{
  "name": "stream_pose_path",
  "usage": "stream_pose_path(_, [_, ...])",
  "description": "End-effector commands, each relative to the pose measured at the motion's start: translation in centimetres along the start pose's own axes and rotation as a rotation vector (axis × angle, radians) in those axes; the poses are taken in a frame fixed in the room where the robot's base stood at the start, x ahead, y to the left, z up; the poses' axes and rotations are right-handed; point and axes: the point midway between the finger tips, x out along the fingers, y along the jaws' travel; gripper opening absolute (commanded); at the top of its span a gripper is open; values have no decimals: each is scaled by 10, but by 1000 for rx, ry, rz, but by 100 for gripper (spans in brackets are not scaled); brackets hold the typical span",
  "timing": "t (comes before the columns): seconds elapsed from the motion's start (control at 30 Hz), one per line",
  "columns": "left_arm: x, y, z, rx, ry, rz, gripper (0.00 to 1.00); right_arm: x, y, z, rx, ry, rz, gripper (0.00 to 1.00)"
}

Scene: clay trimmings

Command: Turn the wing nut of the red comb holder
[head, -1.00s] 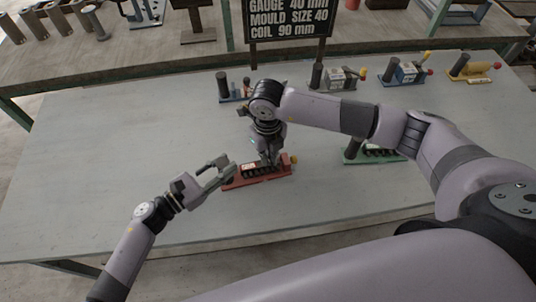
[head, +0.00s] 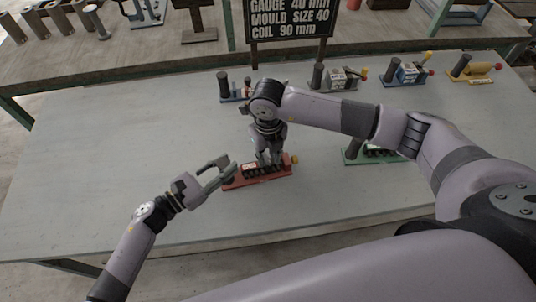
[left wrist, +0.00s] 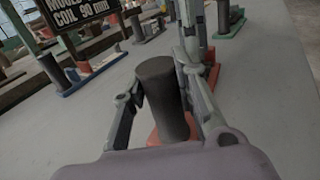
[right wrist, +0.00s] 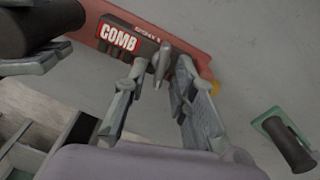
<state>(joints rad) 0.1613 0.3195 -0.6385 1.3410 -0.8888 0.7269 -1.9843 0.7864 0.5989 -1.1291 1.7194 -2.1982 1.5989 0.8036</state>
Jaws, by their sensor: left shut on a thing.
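The red comb holder (head: 262,181) lies on the grey table, with its "COMB" label (right wrist: 118,37) facing up in the right wrist view. My left gripper (head: 230,170) is shut on the holder's dark upright post (left wrist: 163,98), one finger on each side. The post also shows in the right wrist view (right wrist: 35,22). My right gripper (head: 268,163) points down over the holder. Its fingers (right wrist: 161,70) stand apart on either side of the grey wing nut (right wrist: 160,63), with gaps visible. In the head view the wing nut is hidden behind my right gripper.
A green holder (head: 352,157) stands to the right of the red one, partly behind my right arm. Blue (head: 233,97), grey (head: 337,84), another blue (head: 403,76) and yellow (head: 474,73) holders line the back. A black sign (head: 290,22) stands behind. The table's left side is clear.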

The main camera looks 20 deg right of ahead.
Motion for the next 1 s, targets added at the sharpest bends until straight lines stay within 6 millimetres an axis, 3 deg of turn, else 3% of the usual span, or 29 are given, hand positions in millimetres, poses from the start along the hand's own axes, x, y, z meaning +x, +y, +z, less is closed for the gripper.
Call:
stream_pose_path(0.4, [0,-1,-1,-2,2,-1,0,-8,0,0,-1,1,0,28])
stream_pose_path(0.8, [0,-1,-1,-2,2,-1,0,-87,0,1,-2,-3,0,28])
stream_pose_path(1.0, [0,-1,-2,-2,2,-1,0,-113,0,1,-1,-1,1,28])
